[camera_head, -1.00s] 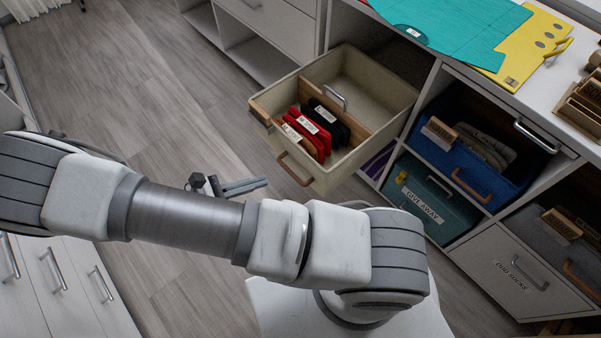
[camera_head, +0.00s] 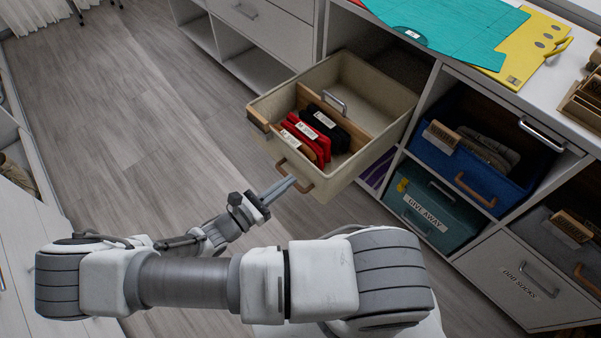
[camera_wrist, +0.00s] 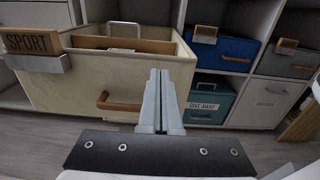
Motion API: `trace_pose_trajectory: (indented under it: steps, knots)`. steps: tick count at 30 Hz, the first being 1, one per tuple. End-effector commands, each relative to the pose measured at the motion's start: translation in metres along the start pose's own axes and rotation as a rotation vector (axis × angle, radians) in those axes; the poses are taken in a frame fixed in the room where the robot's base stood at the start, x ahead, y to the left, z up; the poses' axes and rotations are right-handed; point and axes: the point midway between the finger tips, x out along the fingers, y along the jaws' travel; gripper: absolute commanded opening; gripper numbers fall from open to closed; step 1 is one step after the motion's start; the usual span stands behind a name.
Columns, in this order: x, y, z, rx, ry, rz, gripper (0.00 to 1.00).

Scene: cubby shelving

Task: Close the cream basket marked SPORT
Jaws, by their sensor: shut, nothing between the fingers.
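The cream basket (camera_head: 372,160) is pulled far out of its cubby in the head view. My gripper (camera_head: 285,185) is shut and empty, just in front of the basket's front face near the handle. In the wrist view my gripper (camera_wrist: 160,75) points at the right part of that face; I cannot tell whether it touches.
To the right are a blue basket (camera_head: 465,178), a teal GIVE AWAY bin (camera_head: 428,207) and a white ODD SOCKS drawer (camera_head: 515,280). Teal and yellow sheets lie on the counter above. The wooden floor (camera_head: 130,110) at the left is clear.

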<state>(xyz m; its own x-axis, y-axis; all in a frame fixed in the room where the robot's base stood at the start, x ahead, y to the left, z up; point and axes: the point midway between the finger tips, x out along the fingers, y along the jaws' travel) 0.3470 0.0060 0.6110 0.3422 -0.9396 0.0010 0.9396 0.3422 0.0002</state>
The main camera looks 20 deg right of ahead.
Motion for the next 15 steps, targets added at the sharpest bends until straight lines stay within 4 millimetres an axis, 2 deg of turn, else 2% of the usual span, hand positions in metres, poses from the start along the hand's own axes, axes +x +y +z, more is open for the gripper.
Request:
trace_pose_trajectory:
  steps: [1,6,10,15]
  knots:
    - [0.011,-0.001,-0.001,-0.001,-0.003,-0.002,0.0]
    - [0.036,-0.001,-0.002,-0.002,-0.001,-0.002,0.0]
    - [0.047,-0.001,-0.001,0.0,0.0,-0.002,0.0]
    - [0.051,0.0,0.0,-0.001,0.001,-0.001,0.0]
